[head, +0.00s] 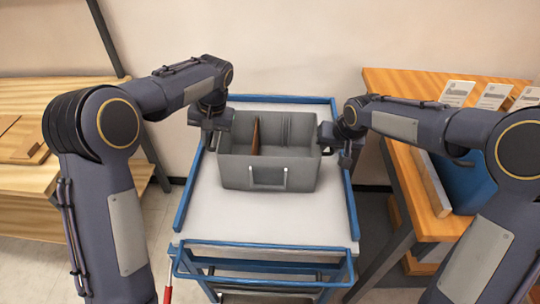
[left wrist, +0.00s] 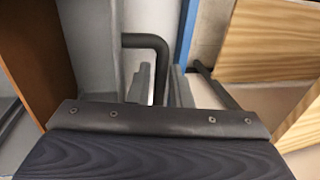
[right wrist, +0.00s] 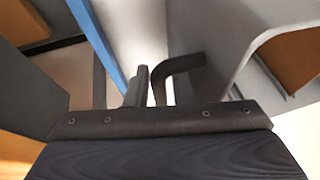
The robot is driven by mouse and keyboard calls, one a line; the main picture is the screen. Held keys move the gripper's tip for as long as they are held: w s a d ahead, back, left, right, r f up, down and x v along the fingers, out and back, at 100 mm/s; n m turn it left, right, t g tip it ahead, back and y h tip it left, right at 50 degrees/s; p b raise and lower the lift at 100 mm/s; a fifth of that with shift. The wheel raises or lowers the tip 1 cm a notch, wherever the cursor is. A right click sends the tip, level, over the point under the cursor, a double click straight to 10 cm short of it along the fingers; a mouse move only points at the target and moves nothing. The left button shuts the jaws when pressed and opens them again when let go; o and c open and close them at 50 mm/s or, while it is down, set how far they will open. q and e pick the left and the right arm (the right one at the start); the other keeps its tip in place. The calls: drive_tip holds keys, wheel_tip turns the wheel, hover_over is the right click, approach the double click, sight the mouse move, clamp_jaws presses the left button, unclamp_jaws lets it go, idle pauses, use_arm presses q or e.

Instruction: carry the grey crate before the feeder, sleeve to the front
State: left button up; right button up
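The grey crate (head: 240,172) rests on, or very near above, the white top of a blue-railed cart (head: 205,215); I cannot tell which. It looks level. Its framed sleeve (head: 268,178) is on the face towards me. My left gripper (head: 216,125) is at the crate's left end, its fingers close around the dark bar handle (left wrist: 145,42). My right gripper (head: 344,142) is at the right end, its fingers close to the other bar handle (right wrist: 185,63); one finger is hard to make out. A brown divider (head: 255,137) stands inside the crate.
A wooden bench (head: 50,95) stands at the left. An orange-wood table (head: 420,85) stands at the right, with a blue object (head: 465,182) and several white cards (head: 456,93). The cart top is bare in front of the crate. A wall is behind the cart.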

use_arm(q)
drive_tip(key=shift+f, duration=0.15)
use_arm(e)
drive_tip(key=shift+w+f, duration=0.1)
drive_tip(key=shift+f, duration=0.05)
drive_tip(key=shift+c, duration=0.2)
use_arm(q)
clamp_jaws()
use_arm(e)
clamp_jaws()
drive_tip(key=shift+r, duration=0.2)
